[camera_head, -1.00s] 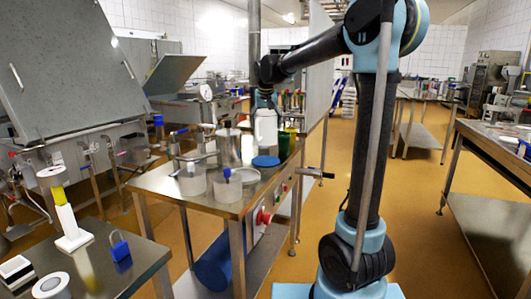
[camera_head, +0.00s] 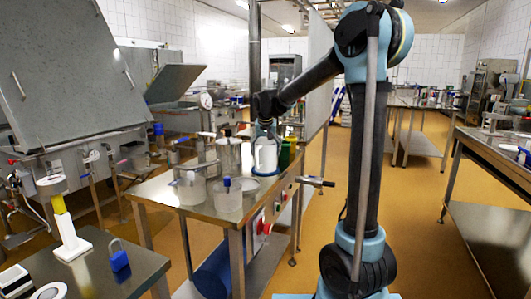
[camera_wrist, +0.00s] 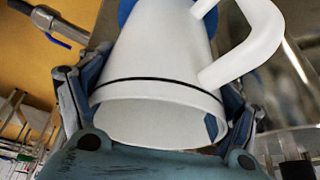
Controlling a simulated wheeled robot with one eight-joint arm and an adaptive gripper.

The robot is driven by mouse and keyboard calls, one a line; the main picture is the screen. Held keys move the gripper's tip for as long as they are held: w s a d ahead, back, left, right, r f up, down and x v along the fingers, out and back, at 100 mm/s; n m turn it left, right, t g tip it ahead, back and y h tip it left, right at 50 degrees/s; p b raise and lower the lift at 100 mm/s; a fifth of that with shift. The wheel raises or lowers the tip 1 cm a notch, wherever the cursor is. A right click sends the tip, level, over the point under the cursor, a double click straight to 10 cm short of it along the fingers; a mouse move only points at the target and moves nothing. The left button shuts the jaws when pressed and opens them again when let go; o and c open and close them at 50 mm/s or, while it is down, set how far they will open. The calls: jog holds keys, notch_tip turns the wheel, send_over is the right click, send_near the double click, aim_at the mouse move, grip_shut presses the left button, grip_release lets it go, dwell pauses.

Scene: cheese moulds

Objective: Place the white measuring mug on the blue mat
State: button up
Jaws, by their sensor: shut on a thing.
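The white measuring mug (camera_head: 266,156) is upright in my gripper (camera_head: 265,132) over the steel table. In the wrist view the mug (camera_wrist: 155,65) fills the middle, its wide rim nearest and its handle at upper right. The fingers of my gripper (camera_wrist: 155,108) close on both its sides. The blue mat (camera_head: 257,172) shows as a thin rim around the mug's base in the head view. A bit of the mat (camera_wrist: 125,9) also shows beyond the base in the wrist view. I cannot tell whether the base touches it.
A metal pot (camera_head: 229,156) stands just left of the mug, with clear containers (camera_head: 228,196) in front. Green containers (camera_head: 287,152) stand close behind and right. A tap handle (camera_head: 316,181) juts from the table's right side. The floor to the right is open.

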jog(key=o, duration=1.1)
jog(key=shift+f, duration=0.1)
